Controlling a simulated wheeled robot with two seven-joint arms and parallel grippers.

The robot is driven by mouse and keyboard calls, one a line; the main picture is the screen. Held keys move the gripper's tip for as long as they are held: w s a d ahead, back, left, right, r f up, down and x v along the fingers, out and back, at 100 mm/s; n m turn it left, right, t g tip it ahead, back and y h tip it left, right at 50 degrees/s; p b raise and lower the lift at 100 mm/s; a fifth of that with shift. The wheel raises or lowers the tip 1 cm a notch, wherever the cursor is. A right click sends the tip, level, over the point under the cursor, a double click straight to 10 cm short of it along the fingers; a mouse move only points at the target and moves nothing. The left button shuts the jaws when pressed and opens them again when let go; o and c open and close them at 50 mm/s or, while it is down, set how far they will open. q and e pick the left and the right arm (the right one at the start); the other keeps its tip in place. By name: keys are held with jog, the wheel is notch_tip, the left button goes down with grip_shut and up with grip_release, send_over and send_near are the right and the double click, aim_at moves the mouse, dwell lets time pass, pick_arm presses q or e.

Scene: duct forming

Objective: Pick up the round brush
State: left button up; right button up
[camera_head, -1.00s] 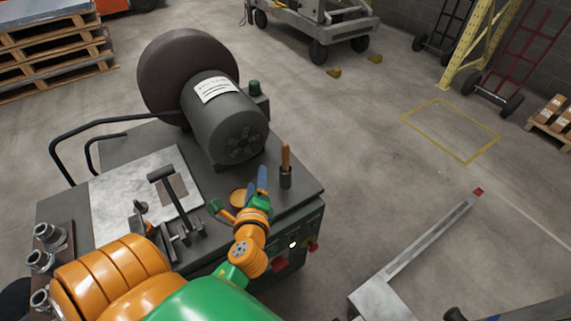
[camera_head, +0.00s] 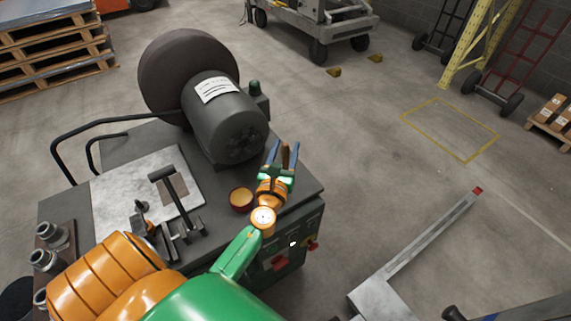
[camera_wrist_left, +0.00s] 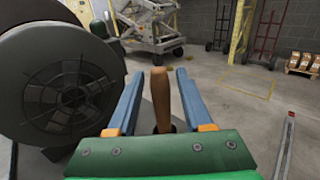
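The round brush shows its brown wooden handle (camera_head: 286,156) standing upright at the machine's right edge; its lower part is hidden behind my gripper. In the left wrist view the handle (camera_wrist_left: 161,98) stands between the two blue fingers, with a gap on each side. My left gripper (camera_head: 282,154) is open around the handle; it also shows in the left wrist view (camera_wrist_left: 158,92). My right gripper is not in view.
A grey motor (camera_head: 225,125) with a large drum stands just behind the gripper.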

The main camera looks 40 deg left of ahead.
pick_arm(q)
grip_shut()
notch_tip(320, 180, up, 10)
jog(key=p, duration=0.8)
jog(key=shift+r, duration=0.1)
